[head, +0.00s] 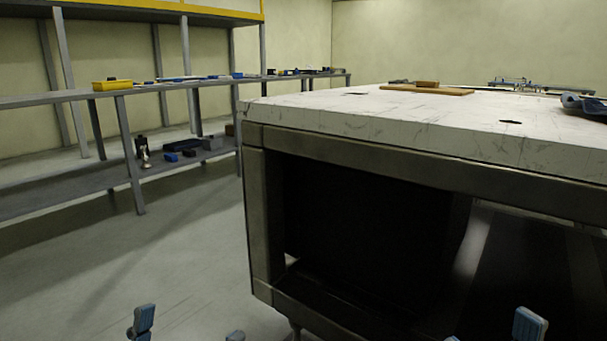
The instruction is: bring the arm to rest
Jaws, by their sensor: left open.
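My left gripper (190,328) shows only by its blue-grey fingertips at the bottom left edge of the head view. The fingertips are apart, with bare floor between them and nothing held.
A wooden board (400,89) with a small brown block (428,84) lies on the workbench. A dark blue-grey object (585,105) lies at its right edge. A grey shelf rack (60,98) with a yellow bin (112,85) stands left. Floor (190,240) between them is clear.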

